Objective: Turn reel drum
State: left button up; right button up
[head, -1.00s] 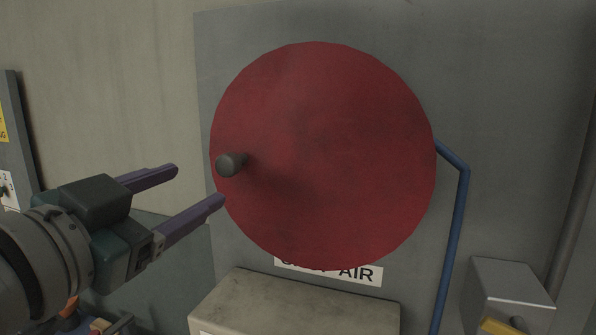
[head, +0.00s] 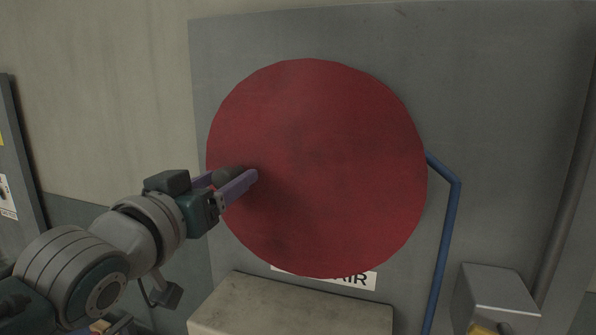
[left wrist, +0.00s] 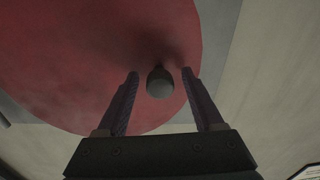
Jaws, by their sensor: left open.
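The red reel drum (head: 325,165) is a large disc on the grey wall panel; it also fills much of the left wrist view (left wrist: 80,60). A dark grey knob handle (head: 229,173) sticks out near its left edge. My left gripper (head: 236,181) is open, with its purple fingers on either side of the handle. In the left wrist view the handle (left wrist: 160,84) stands between the fingertips, with a gap visible on both sides. The near finger partly hides the handle in the head view. My right gripper is not in view.
A blue pipe (head: 447,235) runs down to the right of the drum. A beige box (head: 290,308) stands below it, and a grey box (head: 497,297) is at the lower right. A label (head: 355,280) is partly hidden under the drum's lower edge.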

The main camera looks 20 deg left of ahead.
pick_arm(q)
jog(key=shift+w, duration=0.1)
jog(key=shift+c, duration=0.3)
grip_shut()
dwell(1.1)
